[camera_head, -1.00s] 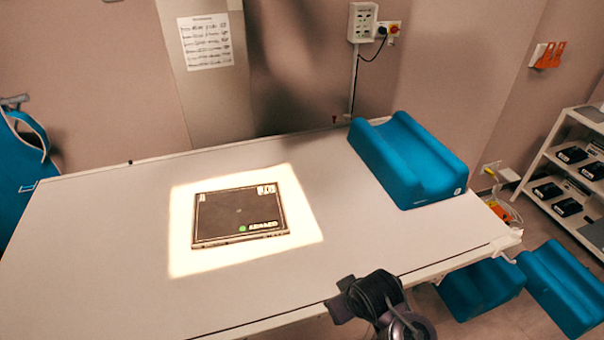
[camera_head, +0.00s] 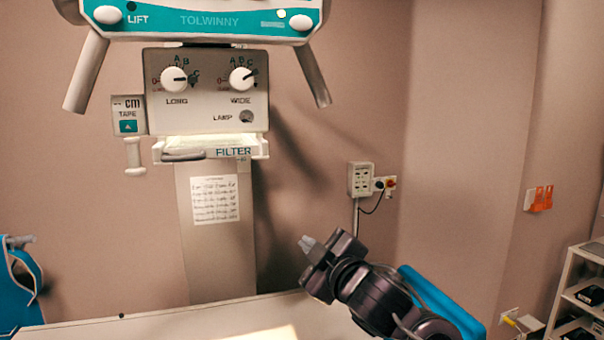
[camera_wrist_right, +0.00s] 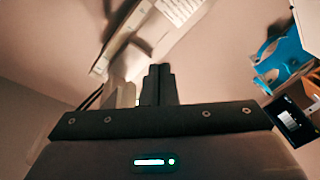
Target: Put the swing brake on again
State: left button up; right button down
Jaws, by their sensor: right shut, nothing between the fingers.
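The control panel (camera_head: 235,20) of the X-ray head, teal and white and marked TOLWINNY, is at the top of the head view, cut off by the frame edge. It carries a white knob (camera_head: 107,15) beside the word LIFT and another white knob (camera_head: 301,22) at its right end. No label reading swing brake is visible, so I cannot tell which control it is. My right gripper (camera_head: 309,244) is shut and empty, below and to the right of the head, apart from it. In the wrist view its fingers (camera_wrist_right: 158,85) are together. My left gripper is out of view.
Below the panel is a grey box (camera_head: 206,112) with LONG and WIDE dials, above a FILTER slot (camera_head: 210,149). Grey handles (camera_head: 86,72) hang either side. The table (camera_head: 170,325) is below, with a blue cushion (camera_head: 440,305) behind my right arm.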

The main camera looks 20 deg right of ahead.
notch_tip(320, 180, up, 14)
jog(key=s+n+t+y, duration=0.2)
jog(key=n+y, duration=0.1)
jog(key=n, duration=0.1)
jog(key=n+y, duration=0.8)
jog(key=n, duration=0.3)
send_near(301, 23)
jog(key=s+a+r, duration=0.4)
jog(key=s, duration=0.2)
jog(key=shift+s+d+r, duration=0.1)
jog(key=shift+d+r, duration=0.1)
jog(key=shift+w+a+p, duration=0.2)
jog(key=shift+w+p, duration=0.85)
jog(key=shift+w, duration=3.4)
jog(key=shift+w, duration=0.15)
jog(key=shift+w, duration=0.25)
